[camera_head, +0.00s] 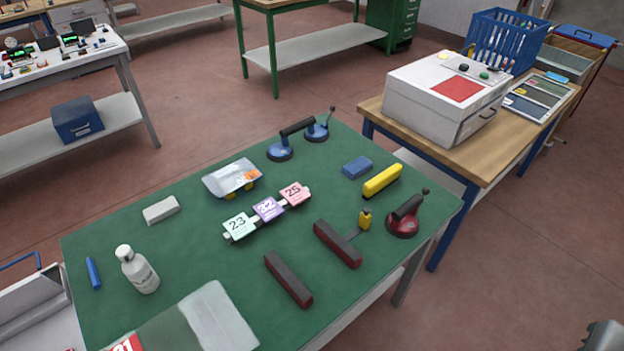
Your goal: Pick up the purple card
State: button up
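The purple card (268,209), marked 32, stands tilted back in a light holder near the middle of the green table (190,270). A pale green card (238,226), marked 23, is to its left, and a pink card (294,193), marked 25, is to its right. The purple card's face is unobstructed. My gripper cannot be made out. Only a cut-off grey part shows in the bottom right corner, well away from the cards.
Around the cards are a clear plastic pack (232,178), a blue double suction lifter (298,138), a blue block (357,167), a yellow bar (382,181), dark red bars (288,279), a red suction cup (405,215) and a white bottle (139,270). Bare green surface lies left of the cards.

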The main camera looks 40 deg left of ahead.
aim_at(268, 209)
jog(key=i, duration=0.9)
jog(key=u, duration=3.25)
jog(key=i, duration=0.5)
jog(key=z, duration=0.05)
